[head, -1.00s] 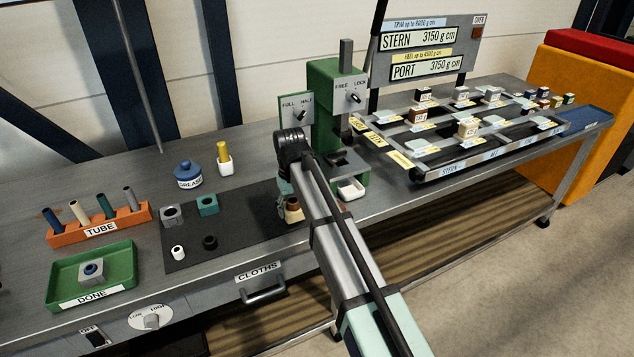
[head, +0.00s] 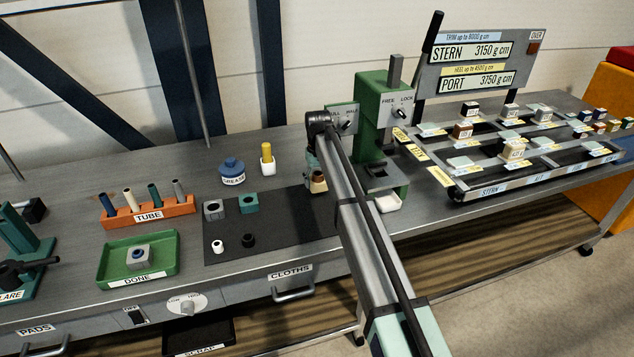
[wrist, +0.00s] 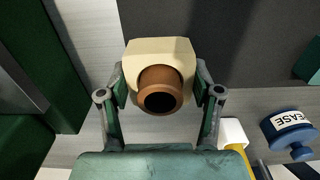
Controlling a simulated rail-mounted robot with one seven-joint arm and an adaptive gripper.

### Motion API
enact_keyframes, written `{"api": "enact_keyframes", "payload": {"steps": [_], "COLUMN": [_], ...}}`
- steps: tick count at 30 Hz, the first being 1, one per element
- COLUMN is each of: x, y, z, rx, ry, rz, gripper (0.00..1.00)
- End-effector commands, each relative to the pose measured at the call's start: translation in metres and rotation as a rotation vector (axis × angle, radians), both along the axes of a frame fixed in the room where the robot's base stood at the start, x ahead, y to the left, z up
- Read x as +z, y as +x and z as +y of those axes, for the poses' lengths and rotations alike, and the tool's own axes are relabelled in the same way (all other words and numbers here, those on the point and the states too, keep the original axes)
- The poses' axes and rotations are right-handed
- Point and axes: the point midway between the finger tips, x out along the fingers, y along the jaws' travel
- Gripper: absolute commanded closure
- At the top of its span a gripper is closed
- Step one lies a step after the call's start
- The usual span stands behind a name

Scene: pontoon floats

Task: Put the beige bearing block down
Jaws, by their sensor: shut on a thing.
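The beige bearing block (wrist: 158,56) is between the two fingers of my gripper (wrist: 160,97) in the wrist view. A copper-brown ring (wrist: 162,90) with a dark bore sits in it. The fingers are shut on the block's sides. In the head view, my gripper (head: 317,175) is at the right end of the dark mat (head: 280,225), left of the green press. The block (head: 318,183) shows there only as a small beige and brown patch, partly hidden by my arm. I cannot tell whether it touches the surface below.
A grey block (head: 214,209) and a teal block (head: 249,203) stand on the mat, with a white ring (head: 217,246) and a black ring (head: 249,240). The grease pot (head: 232,172) and yellow-topped holder (head: 267,160) stand behind. The green press (head: 371,120) is close right.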

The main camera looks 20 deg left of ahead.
Motion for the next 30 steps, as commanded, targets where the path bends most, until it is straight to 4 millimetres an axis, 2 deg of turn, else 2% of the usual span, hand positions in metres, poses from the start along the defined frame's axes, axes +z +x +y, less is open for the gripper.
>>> {"api": "enact_keyframes", "payload": {"steps": [1,6,15,26,27,29,30], "x": [0.002,-0.002,-0.033,-0.038,-0.039,-0.038,-0.038], "y": [0.007,0.01,0.009,0.009,0.009,0.009,0.009], "z": [0.006,0.008,0.007,0.007,0.007,0.007,0.007], "rx": [0.0,0.0,0.0,0.0,0.0,0.0,0.0], "ry": [0.0,0.0,0.0,0.001,0.0,0.0,0.0], "rz": [0.0,0.0,0.0,-0.001,0.0,0.0,0.0], "gripper": [0.83,0.83,0.83,0.83,0.32,0.11,0.11]}}
